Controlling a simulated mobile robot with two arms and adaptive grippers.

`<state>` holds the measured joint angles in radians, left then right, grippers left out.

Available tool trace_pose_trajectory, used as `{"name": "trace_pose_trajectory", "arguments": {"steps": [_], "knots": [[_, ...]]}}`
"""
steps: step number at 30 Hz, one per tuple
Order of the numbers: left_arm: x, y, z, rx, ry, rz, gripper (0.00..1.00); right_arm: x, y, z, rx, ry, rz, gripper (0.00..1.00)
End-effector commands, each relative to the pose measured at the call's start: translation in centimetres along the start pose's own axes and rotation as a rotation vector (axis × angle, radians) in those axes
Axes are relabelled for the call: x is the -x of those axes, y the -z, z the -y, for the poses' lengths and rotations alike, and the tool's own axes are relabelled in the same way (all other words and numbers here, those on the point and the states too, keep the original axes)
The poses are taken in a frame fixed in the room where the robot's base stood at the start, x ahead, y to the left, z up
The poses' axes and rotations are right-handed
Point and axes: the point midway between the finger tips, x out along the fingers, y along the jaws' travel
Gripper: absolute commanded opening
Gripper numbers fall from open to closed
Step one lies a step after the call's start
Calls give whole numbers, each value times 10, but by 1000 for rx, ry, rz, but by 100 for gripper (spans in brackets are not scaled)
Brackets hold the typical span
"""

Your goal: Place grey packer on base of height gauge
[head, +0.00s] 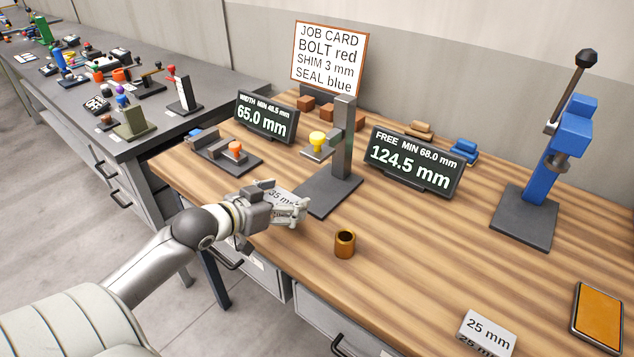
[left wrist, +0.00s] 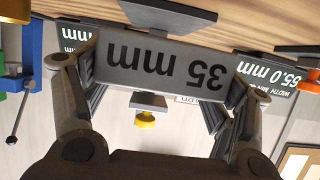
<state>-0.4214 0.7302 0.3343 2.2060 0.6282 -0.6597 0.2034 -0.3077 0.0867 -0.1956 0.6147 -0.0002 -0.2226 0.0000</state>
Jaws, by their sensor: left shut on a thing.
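The grey packer, marked 35 mm (head: 281,195), is held in my left gripper (head: 286,203). In the left wrist view the packer (left wrist: 165,68) spans between the two fingers of the left gripper (left wrist: 160,85), its label upside down. The height gauge (head: 343,140) has a dark flat base (head: 327,197), an upright column and an arm with a yellow knob. The gripper and packer are just left of the base in the head view; whether they touch it I cannot tell. The base's top looks bare. My right gripper is not in view.
A brown cup (head: 345,244) stands in front of the base. A 25 mm block (head: 486,333) lies at the front right. Displays reading 65.0 mm (head: 265,120) and 124.5 mm (head: 412,160) flank the gauge. A blue press (head: 555,150) stands at right.

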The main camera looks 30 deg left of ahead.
Motion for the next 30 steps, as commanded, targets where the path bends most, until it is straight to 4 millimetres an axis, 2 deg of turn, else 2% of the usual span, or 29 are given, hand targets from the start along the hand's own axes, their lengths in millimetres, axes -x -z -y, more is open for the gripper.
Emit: {"name": "trace_pose_trajectory", "arguments": {"steps": [3,15,19,24,30], "knots": [[-19,13,0,0,0,-6,51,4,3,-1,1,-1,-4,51],[-87,40,0,2,0,-3,51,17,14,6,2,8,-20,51],[-104,46,0,2,1,-3,51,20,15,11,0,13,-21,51],[-114,45,0,0,0,0,51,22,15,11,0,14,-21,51],[-123,20,0,1,0,2,51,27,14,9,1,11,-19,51]]}}
